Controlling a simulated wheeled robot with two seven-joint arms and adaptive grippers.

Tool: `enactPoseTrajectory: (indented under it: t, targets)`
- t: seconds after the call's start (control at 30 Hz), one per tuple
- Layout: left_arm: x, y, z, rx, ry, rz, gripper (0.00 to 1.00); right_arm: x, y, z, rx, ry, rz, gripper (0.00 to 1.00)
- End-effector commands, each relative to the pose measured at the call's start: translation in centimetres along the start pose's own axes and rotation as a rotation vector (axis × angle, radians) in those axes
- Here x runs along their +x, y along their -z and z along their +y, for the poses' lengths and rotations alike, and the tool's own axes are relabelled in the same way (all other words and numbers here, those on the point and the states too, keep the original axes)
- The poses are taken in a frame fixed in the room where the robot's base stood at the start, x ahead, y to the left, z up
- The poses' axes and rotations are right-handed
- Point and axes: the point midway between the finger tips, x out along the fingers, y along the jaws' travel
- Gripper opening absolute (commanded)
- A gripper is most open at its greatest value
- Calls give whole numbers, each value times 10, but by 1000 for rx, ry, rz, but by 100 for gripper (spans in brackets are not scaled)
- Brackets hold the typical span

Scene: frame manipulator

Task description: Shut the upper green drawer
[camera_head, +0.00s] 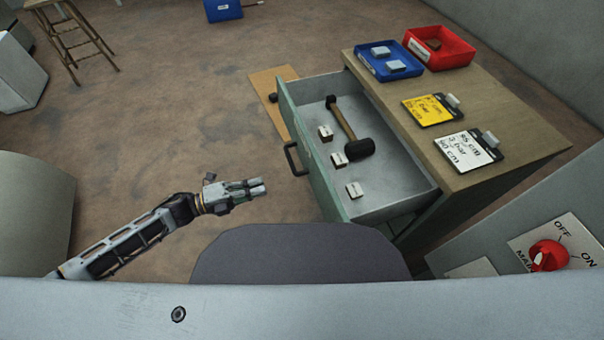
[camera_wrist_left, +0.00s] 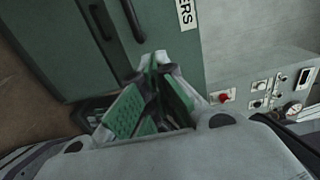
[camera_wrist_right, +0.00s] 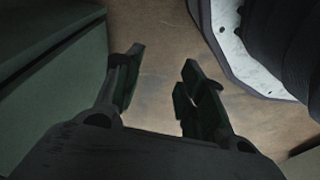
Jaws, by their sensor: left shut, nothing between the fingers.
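The upper green drawer (camera_head: 312,155) stands pulled far out of the cabinet in the head view. Its dark handle (camera_head: 291,160) is on the front, facing left. The drawer holds a hammer (camera_head: 352,135) and several small pale blocks. My left gripper (camera_head: 262,187) is shut and empty, to the left of the drawer front and apart from it. In the left wrist view, the left fingertips (camera_wrist_left: 156,62) point towards green drawer fronts with dark handles (camera_wrist_left: 132,20). My right gripper (camera_wrist_right: 160,75) is open and empty beside a green surface in the right wrist view; the head view does not show it.
The cabinet's wooden top (camera_head: 435,159) carries a blue bin (camera_head: 371,70), a red bin (camera_head: 460,42) and two clipboards, one yellow (camera_head: 422,112). A panel with a red switch (camera_head: 547,255) is at the right.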

Motion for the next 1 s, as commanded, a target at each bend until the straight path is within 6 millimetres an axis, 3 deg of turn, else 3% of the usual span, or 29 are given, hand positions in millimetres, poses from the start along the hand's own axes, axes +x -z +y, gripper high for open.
enactPoseTrajectory:
  t: [0.47, 1.0]
  targets:
    - [7, 0, -1, 5, 2, 2, 0, 0, 5, 0, 1, 1, 6, 40]
    - [60, 0, -1, 6, 2, 2, 0, -10, 13, -2, 0, 4, 9, 40]
